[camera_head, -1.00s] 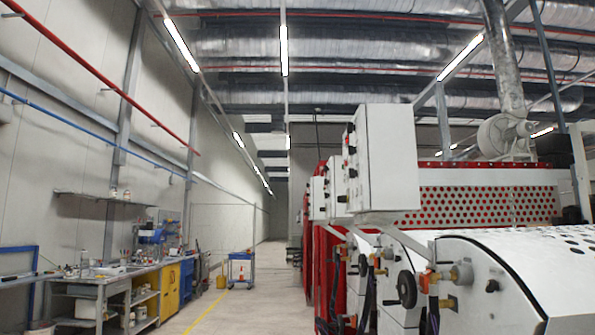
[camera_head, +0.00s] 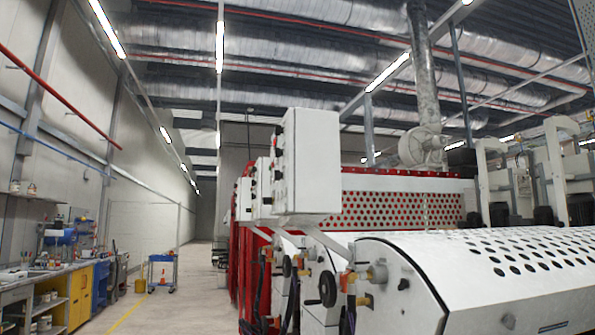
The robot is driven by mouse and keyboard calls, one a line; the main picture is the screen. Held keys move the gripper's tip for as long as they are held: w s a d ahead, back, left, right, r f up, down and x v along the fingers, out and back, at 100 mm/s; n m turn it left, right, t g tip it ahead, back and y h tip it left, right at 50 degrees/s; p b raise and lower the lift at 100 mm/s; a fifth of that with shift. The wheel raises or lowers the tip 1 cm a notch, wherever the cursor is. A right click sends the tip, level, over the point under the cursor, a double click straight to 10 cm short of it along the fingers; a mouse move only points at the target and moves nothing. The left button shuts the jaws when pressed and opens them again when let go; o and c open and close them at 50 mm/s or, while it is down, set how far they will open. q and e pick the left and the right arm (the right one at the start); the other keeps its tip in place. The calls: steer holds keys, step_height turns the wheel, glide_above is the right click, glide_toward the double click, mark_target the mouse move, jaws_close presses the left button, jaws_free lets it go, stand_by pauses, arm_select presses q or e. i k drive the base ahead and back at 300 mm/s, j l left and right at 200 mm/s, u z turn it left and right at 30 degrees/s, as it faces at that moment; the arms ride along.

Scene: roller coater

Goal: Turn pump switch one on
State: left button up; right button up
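A white control box (camera_head: 312,162) is mounted on the red and white roller coater, right of the picture's middle. Several dark knobs or switches sit on its narrow left-facing side; they are too small to tell which is pump switch one or how it is set. More white boxes (camera_head: 262,187) with dark knobs stand behind it along the machine. Neither of my grippers is in the head view.
The machine's white perforated cover (camera_head: 480,265) fills the lower right, with a black handwheel (camera_head: 327,289) and valves at its near end. An open floor aisle (camera_head: 165,290) runs left of it. A workbench (camera_head: 40,290) lines the left wall, and a blue cart (camera_head: 162,271) stands in the aisle.

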mark_target(278, 175)
steer(key=i+j+u, duration=0.25)
steer(key=i+j, duration=1.05)
